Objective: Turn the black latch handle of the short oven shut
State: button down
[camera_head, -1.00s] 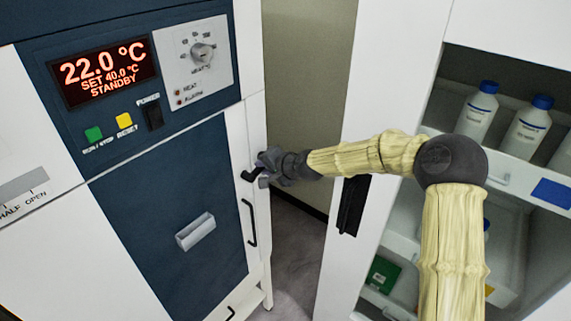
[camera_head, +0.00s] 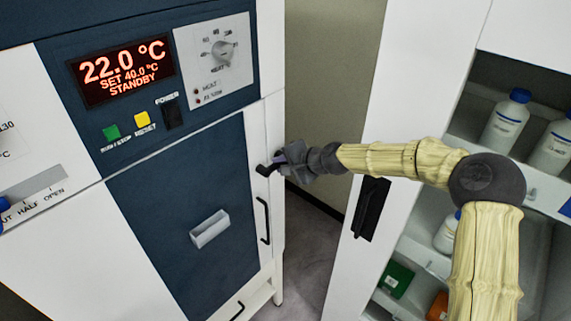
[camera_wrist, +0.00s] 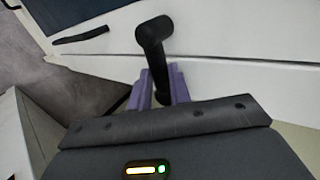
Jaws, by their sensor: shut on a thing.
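The short oven has a dark blue door (camera_head: 182,210) in a white frame and stands left of centre in the head view. Its black latch handle (camera_head: 263,170) sits on the white strip at the door's right edge. In the wrist view the latch handle (camera_wrist: 154,50) stands out from the white panel, its lower end between my purple fingers. My gripper (camera_head: 280,160) comes from the right and is shut on the latch handle. It also shows in the wrist view (camera_wrist: 160,90). The door looks closed against the frame.
A black bar handle (camera_head: 263,220) is below the latch. The control panel has a red display (camera_head: 122,70), buttons and a dial (camera_head: 223,52). At right, an open white cabinet holds bottles (camera_head: 507,122); its door has a black handle (camera_head: 370,208). A gap of floor lies between.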

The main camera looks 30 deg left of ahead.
jog(key=c, duration=1.3)
grip_release()
jog(key=b+v, duration=0.4)
jog(key=v, duration=1.3)
jog(key=shift+d, duration=0.25)
